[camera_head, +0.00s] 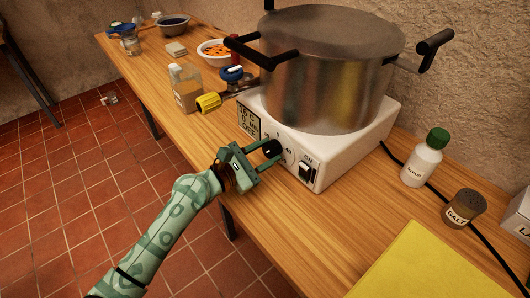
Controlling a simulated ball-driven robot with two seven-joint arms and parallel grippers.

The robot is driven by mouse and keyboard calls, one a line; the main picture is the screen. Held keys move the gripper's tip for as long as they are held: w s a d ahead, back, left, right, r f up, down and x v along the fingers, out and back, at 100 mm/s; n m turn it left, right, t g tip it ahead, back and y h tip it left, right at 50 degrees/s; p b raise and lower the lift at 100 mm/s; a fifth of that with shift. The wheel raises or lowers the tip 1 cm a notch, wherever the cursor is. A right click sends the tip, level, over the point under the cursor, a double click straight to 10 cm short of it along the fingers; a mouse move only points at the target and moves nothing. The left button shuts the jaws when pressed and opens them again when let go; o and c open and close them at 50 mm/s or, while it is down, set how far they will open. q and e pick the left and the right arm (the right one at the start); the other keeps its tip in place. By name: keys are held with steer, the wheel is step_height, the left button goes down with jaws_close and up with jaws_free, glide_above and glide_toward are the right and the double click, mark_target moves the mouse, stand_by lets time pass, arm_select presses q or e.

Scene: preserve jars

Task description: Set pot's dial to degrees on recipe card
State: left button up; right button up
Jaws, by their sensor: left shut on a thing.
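The large steel pot (325,75) stands on a white heater base (330,170). Its front carries a small display (248,122) with small text that seems to include "OFF", a black dial (273,148) and a switch marked "ON" (306,172). My left gripper (261,158) reaches in from the lower left and is shut on the dial, partly hiding it and its scale. No sheet with readable degrees shows, so I cannot make out the recipe card. My right gripper is out of view.
A white bottle with green cap (422,162), a salt jar (463,208), a black cable and a blank yellow sheet (425,265) lie right of the base. Bare wood (275,215) lies in front.

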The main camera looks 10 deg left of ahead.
arm_select(q)
steer(key=o, duration=1)
steer(key=v, duration=1.6)
steer(key=shift+s, duration=0.2)
steer(key=shift+a, duration=0.1)
